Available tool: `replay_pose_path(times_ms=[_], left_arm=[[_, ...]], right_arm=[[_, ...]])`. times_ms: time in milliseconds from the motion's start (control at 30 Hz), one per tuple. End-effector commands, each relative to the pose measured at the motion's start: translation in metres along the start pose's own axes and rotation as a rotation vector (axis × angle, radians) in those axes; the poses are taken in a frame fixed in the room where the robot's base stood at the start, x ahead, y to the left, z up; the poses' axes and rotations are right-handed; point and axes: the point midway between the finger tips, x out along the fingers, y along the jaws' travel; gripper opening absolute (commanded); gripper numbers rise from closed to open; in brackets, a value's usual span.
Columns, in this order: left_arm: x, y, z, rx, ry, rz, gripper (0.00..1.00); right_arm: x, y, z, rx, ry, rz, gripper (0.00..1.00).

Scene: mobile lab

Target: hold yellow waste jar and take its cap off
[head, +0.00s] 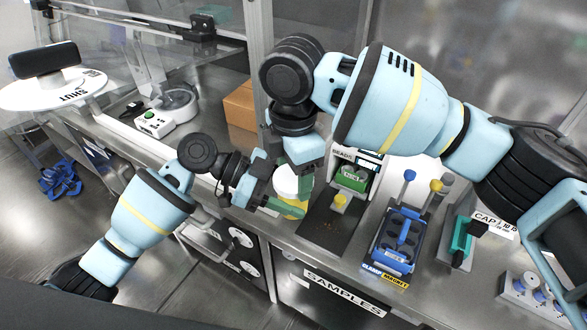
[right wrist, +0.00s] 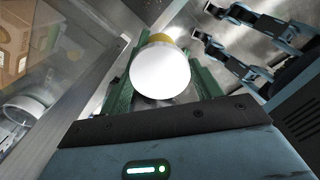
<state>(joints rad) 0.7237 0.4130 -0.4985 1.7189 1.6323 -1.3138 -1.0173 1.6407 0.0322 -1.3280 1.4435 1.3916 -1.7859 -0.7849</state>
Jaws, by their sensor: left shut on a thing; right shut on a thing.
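The yellow waste jar (head: 297,207) is at the front edge of the bench, mostly hidden by my grippers. Its white cap (head: 286,180) is on top, and fills the middle of the right wrist view (right wrist: 160,74). A strip of the yellow jar (right wrist: 160,38) shows beyond the cap there. My left gripper (head: 284,207) comes from the left and is shut on the jar. My right gripper (head: 291,184) reaches down from above and is shut on the cap, with a green finger on each side. I cannot tell whether the jar touches the bench or whether the cap is loose.
A blue clamp rack (head: 400,240) stands right of the jar, with a dark mat (head: 325,225) and a beads box (head: 352,178) between. A teal holder (head: 462,240) is farther right. A cardboard box (head: 240,106) and a white device (head: 155,118) are behind glass.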

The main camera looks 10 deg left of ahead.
Motion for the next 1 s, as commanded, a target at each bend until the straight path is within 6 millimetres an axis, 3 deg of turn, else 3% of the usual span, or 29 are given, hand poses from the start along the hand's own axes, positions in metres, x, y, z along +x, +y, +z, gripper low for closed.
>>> replay_pose_path(times_ms=[33,200,533,833,1000], left_arm=[[0.0,0.001,0.0,0.0,-0.001,0.003,0.0],[0.0,0.001,0.0,0.0,0.0,0.002,0.0],[0.0,0.0,0.0,0.001,0.001,0.001,0.0],[0.0,0.0,0.0,0.001,0.0,0.001,0.0],[0.0,0.0,0.0,0.0,0.0,0.001,0.0]], right_arm=[[-0.001,0.001,0.001,0.003,-0.002,0.002,0.65],[0.0,0.0,0.001,0.003,-0.001,0.002,0.86],[-0.005,0.0,0.0,0.002,0.0,0.002,0.86],[-0.039,0.001,-0.001,0.002,0.0,0.003,0.86],[-0.045,0.0,0.0,0.002,0.0,0.0,0.86]])
